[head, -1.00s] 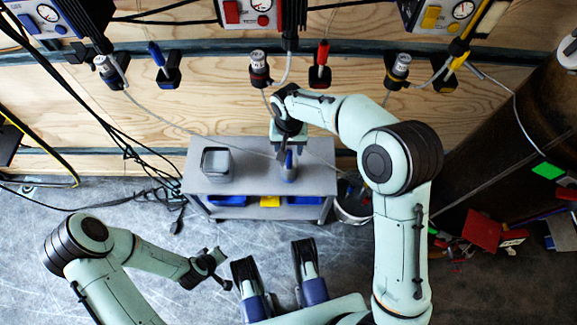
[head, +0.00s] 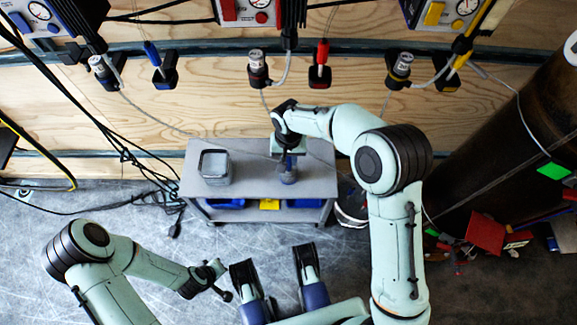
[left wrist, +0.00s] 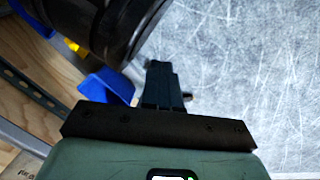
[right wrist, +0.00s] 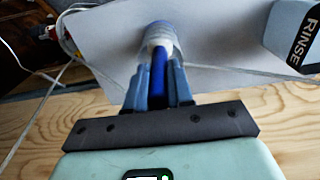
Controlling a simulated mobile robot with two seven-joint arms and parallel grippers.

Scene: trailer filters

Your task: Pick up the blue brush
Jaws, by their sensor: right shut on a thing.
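The blue brush (right wrist: 158,88) shows in the right wrist view as a blue handle between the two fingers of my right gripper (right wrist: 160,75). My right gripper is shut on it. The handle's far end meets a pale, clear-looking cup (right wrist: 160,38) on the grey cart top; I cannot tell how far the brush sits inside it. In the head view my right gripper (head: 287,156) is directly over the cup (head: 288,172) and hides most of the brush. My left gripper (head: 215,280) is low at the left, away from the cart, shut and empty in the left wrist view (left wrist: 163,85).
The grey cart (head: 245,183) also holds a square grey container (head: 215,166), marked RINSE in the right wrist view (right wrist: 300,35). A bucket (head: 351,205) stands right of the cart. Thin hoses cross near my right gripper. Blue-handled (head: 152,52) and red-handled (head: 322,52) tools hang on the wooden wall.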

